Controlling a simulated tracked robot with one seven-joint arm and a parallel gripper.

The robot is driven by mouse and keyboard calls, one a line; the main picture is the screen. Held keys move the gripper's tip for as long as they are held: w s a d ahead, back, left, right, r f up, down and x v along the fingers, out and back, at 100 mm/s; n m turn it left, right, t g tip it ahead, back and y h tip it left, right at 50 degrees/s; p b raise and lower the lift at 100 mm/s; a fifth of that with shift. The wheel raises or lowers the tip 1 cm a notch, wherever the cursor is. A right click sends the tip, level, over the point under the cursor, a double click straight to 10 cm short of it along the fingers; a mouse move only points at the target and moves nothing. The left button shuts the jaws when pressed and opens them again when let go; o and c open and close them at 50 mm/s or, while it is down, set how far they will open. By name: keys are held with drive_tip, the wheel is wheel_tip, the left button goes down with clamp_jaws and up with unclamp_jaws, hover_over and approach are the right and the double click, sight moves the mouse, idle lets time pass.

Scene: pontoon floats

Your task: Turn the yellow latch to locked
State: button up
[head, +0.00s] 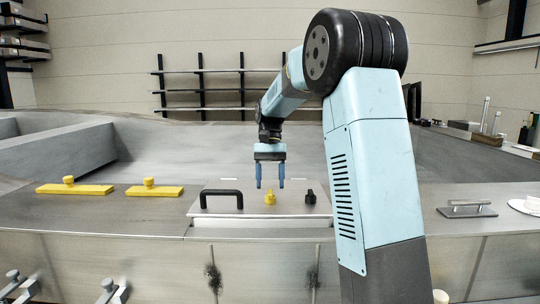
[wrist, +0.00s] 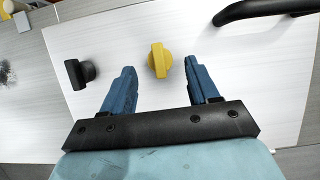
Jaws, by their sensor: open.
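The yellow latch (head: 270,198) is a small knob on a pale hatch panel (head: 240,208), between a black handle and a black knob. In the wrist view the yellow latch (wrist: 159,60) has a raised bar running roughly up and down the picture. My gripper (head: 270,185) is open above the latch in the head view, its blue fingers pointing down. In the wrist view my gripper (wrist: 162,80) has a finger to either side of the latch, apart from it. I cannot tell the exact height between fingertips and latch. No lock marking is readable.
A black handle (head: 221,199) stands left of the latch, and a black knob (head: 310,197) to its right. Two yellow bars with knobs (head: 75,188) (head: 154,188) lie farther left. A metal handle plate (head: 467,209) is at the right. The panel around the latch is bare.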

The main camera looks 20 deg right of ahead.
drive_tip(key=v, duration=1)
drive_tip(key=shift+r, duration=0.35)
drive_tip(key=shift+w, duration=0.15)
drive_tip(key=s+a+n+t+h, duration=0.15)
drive_tip(key=s+t, duration=0.35)
drive_tip(key=s, duration=1.4)
drive_tip(key=s+f+n+t, duration=0.2)
drive_tip(key=s+f+t, duration=0.3)
drive_tip(key=s, duration=1)
drive_tip(key=shift+f, duration=1.6)
drive_tip(key=shift+a, duration=0.1)
